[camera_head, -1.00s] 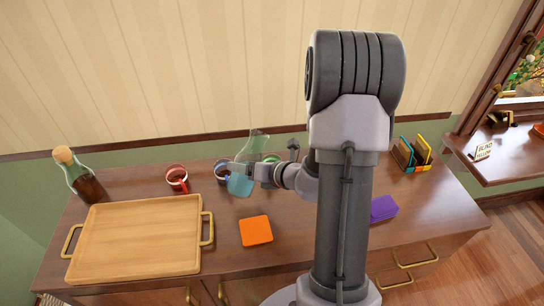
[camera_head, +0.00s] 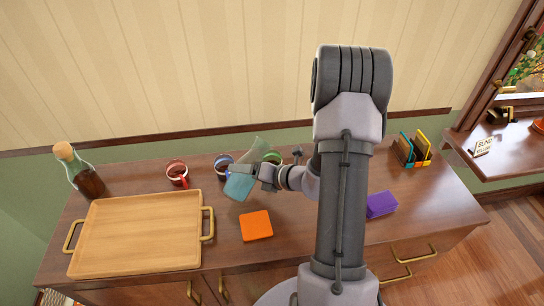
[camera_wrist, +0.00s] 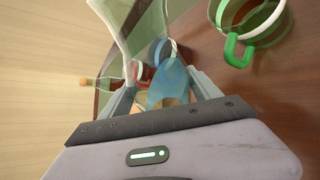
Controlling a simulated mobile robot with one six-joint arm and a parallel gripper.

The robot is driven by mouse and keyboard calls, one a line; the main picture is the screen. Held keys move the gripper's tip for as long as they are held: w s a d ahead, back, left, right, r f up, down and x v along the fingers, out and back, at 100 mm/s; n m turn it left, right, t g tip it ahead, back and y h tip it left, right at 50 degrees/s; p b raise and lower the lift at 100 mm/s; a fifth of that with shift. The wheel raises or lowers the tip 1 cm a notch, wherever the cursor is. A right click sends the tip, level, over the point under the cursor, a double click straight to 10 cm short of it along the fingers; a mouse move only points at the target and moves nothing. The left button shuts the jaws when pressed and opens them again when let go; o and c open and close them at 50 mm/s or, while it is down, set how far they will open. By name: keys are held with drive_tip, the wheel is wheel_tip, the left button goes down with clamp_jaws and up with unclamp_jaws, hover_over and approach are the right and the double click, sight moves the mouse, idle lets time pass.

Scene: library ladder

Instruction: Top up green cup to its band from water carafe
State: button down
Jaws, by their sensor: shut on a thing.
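The water carafe (camera_head: 240,186) is clear glass with blue water in it. It is held above the sideboard, leaning with its upper end to the right. My gripper (camera_head: 256,173) is shut on it; the wrist view shows the carafe (camera_wrist: 168,84) between the fingers (camera_wrist: 165,95). The green cup (camera_head: 273,157) stands just behind and right of my gripper, partly hidden by the arm.
A blue cup (camera_head: 222,163) and a red cup (camera_head: 177,172) stand left of the carafe. A corked bottle (camera_head: 83,176) and a wooden tray (camera_head: 137,235) are further left. An orange square (camera_head: 256,225) lies in front; a purple block (camera_head: 381,205) and a card holder (camera_head: 412,152) are right.

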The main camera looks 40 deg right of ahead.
drive_tip(key=shift+a+f+m, duration=0.15)
drive_tip(key=shift+f+m, duration=0.15)
drive_tip(key=shift+f, duration=0.2)
idle(0.6)
drive_tip(key=shift+a+f+m+y, duration=0.3)
drive_tip(key=shift+m+y, duration=0.2)
drive_tip(key=shift+y, duration=0.2)
idle(1.4)
drive_tip(key=shift+s+f+m+y, duration=0.1)
drive_tip(key=shift+m+y, duration=0.4)
drive_tip(key=shift+m, duration=0.1)
idle(1.9)
drive_tip(key=shift+d+r+m+y+p, duration=0.45)
drive_tip(key=shift+r+p, duration=0.3)
drive_tip(key=shift+p, duration=0.35)
idle(1.2)
